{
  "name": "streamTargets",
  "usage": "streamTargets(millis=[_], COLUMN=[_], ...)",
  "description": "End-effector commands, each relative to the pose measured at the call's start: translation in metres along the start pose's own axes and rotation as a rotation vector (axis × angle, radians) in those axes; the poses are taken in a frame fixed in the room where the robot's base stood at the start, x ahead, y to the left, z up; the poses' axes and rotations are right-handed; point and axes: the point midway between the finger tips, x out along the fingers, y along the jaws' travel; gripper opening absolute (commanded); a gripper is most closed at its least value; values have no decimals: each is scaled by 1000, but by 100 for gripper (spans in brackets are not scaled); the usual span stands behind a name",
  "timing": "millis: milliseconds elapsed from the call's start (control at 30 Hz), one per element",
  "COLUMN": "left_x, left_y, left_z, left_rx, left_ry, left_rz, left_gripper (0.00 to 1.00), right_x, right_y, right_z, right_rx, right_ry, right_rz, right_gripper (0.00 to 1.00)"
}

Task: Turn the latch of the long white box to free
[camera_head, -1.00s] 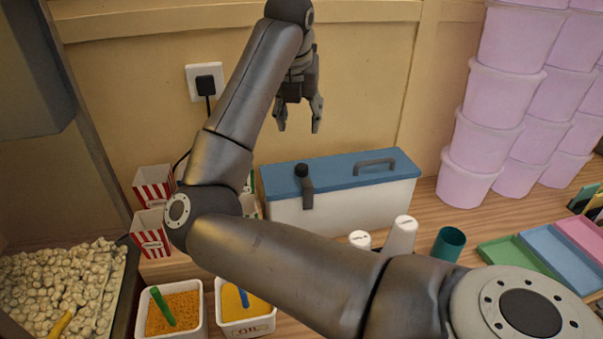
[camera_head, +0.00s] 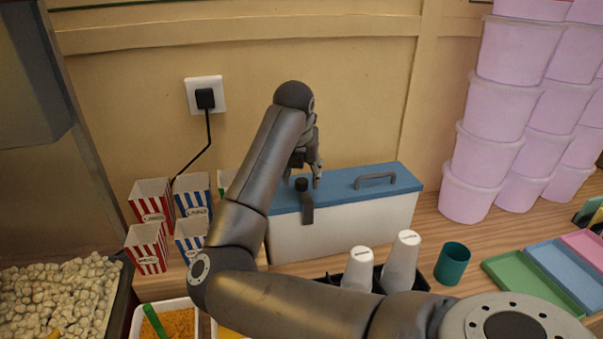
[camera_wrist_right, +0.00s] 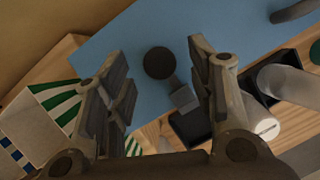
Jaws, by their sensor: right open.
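The long white box (camera_head: 345,227) has a blue lid (camera_head: 340,190) and stands on the counter against the wall. Its dark latch (camera_head: 306,202) has a round knob on the lid and an arm that hangs down over the front side. My right gripper (camera_head: 303,180) is just above the lid, close to the latch knob. In the right wrist view, its open fingers (camera_wrist_right: 163,90) stand on either side of the round knob (camera_wrist_right: 159,63), apart from it. The latch arm (camera_wrist_right: 185,98) shows below the knob. My left gripper is not in view.
Striped popcorn cartons (camera_head: 148,247) stand left of the box. White cups (camera_head: 401,262) in a black holder and a teal cup (camera_head: 452,263) stand in front of it. A grey handle (camera_head: 375,180) rises from the lid. Pink tubs (camera_head: 480,155) are stacked at right.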

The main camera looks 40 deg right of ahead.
Motion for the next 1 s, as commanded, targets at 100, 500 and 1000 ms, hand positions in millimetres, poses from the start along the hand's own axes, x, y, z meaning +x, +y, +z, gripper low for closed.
streamTargets(millis=[100,500,1000], left_x=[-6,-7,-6], left_y=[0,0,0], left_z=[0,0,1], left_rx=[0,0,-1], left_ry=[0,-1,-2], left_rz=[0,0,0], left_gripper=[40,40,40], right_x=[12,22,22], right_y=[0,0,0], right_z=[1,0,0], right_rx=[-1,0,-5], right_ry=[1,0,-1], right_rz=[-2,1,3], right_gripper=[51,51,6])
